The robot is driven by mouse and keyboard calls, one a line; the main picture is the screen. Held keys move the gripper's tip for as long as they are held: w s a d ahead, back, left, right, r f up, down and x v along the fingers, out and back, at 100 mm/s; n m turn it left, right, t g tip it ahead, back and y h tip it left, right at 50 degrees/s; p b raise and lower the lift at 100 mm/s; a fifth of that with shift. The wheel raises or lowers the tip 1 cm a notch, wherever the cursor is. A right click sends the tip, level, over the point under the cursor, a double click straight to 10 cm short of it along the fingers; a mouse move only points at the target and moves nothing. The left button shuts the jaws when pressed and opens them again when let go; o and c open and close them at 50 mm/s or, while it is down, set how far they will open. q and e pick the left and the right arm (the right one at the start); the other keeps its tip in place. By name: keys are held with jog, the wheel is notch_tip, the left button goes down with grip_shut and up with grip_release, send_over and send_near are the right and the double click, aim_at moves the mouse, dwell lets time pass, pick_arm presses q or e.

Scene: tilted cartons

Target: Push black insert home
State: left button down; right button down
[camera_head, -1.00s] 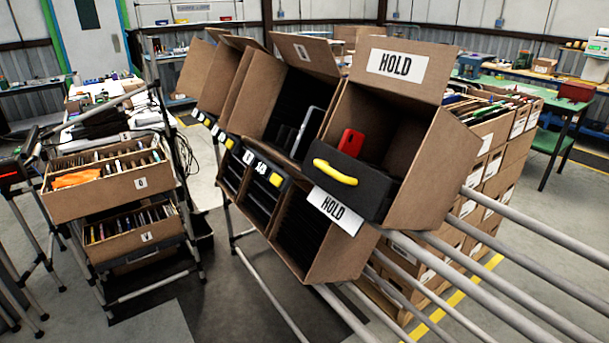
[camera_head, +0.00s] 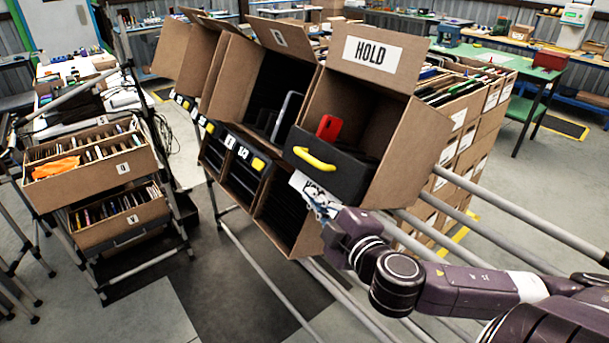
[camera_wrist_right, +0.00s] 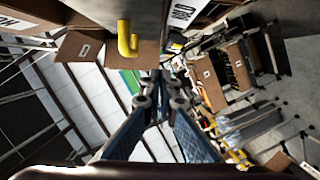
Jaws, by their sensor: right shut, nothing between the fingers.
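The black insert (camera_head: 345,180) with a yellow handle (camera_head: 315,159) sits in the mouth of the tilted HOLD carton (camera_head: 412,155), its front standing out past the carton's edge. A red item (camera_head: 328,127) shows behind it in the carton. My right gripper (camera_head: 318,203) is shut and empty, just below the insert's front and in front of the lower HOLD label. I cannot tell whether it touches anything. In the right wrist view its fingers (camera_wrist_right: 162,95) point toward the cartons, and the yellow handle (camera_wrist_right: 127,42) is ahead and left. My left gripper is out of view.
More tilted cartons (camera_head: 235,75) stand in a row to the left, on grey rails (camera_head: 505,210). A cart with open cartons (camera_head: 110,165) stands at far left. Stacked cartons are behind right. The floor between cart and row is partly clear.

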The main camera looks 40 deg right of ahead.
jog(key=w+d+f+b, duration=0.2)
jog(key=w+d+b, duration=0.2)
jog(key=w+b, duration=0.3)
jog(key=w, duration=0.3)
jog(key=shift+w+d+f+b, duration=0.2)
jog(key=shift+d+f+b, duration=0.05)
jog(key=shift+d+b, duration=0.15)
jog(key=shift+f, duration=0.1)
dwell(0.4)
